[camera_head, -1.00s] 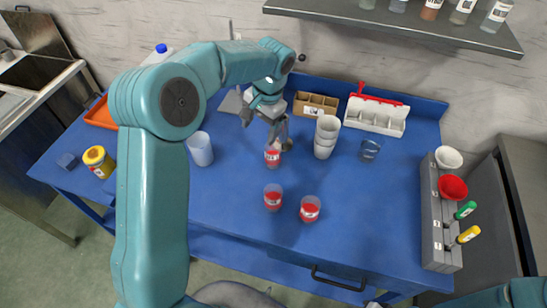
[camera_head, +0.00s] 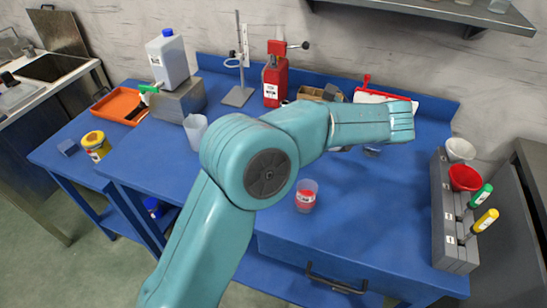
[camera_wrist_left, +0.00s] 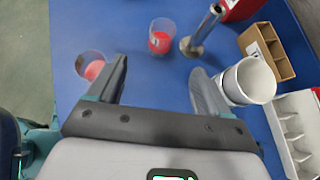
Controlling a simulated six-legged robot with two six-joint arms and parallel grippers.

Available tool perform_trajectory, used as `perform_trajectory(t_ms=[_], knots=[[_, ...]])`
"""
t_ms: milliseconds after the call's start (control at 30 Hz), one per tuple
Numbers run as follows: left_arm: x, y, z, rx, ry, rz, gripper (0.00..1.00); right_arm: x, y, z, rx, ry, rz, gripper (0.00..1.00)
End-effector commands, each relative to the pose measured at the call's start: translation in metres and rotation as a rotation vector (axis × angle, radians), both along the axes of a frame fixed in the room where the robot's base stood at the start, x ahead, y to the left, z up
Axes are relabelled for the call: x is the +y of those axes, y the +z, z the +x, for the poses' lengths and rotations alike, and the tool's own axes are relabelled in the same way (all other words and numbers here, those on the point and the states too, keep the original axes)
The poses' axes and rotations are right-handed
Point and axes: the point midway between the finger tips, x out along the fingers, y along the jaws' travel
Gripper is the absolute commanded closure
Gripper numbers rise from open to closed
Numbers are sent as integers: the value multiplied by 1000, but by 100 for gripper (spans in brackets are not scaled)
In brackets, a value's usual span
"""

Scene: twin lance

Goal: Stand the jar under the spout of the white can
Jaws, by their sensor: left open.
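The white can (camera_head: 168,64) has a blue cap and stands on a grey block (camera_head: 180,101) at the back left. A green-handled spout (camera_head: 150,88) is at its left side, over an orange tray (camera_head: 115,104). A clear jar with red contents (camera_head: 306,202) stands mid-table; two such jars show in the left wrist view (camera_wrist_left: 89,67) (camera_wrist_left: 161,38). A pale, empty-looking vessel (camera_head: 192,136) stands in front of the block. I cannot tell which is the task's jar. My left gripper (camera_wrist_left: 160,90) is open and empty; my arm hides it in the head view. My right gripper is out of view.
A clamp stand (camera_head: 238,96) and red can (camera_head: 272,84) are at the back. Stacked white cups (camera_wrist_left: 246,82) are beside my left gripper's right finger. A grey rack (camera_head: 444,215) stands at the right.

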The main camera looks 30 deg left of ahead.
Motion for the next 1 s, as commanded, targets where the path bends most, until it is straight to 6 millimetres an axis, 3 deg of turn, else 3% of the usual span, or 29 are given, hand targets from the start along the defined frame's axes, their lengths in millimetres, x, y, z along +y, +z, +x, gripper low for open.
perform_trajectory(t_ms=[133,500,767,1000], knots=[[8,-11,3,-3,-10,0,21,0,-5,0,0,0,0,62],[72,-59,12,-2,-7,-1,21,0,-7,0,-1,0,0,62],[89,-72,14,-4,-8,-3,21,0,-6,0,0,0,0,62],[118,-93,18,-3,-8,-2,21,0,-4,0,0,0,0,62]])
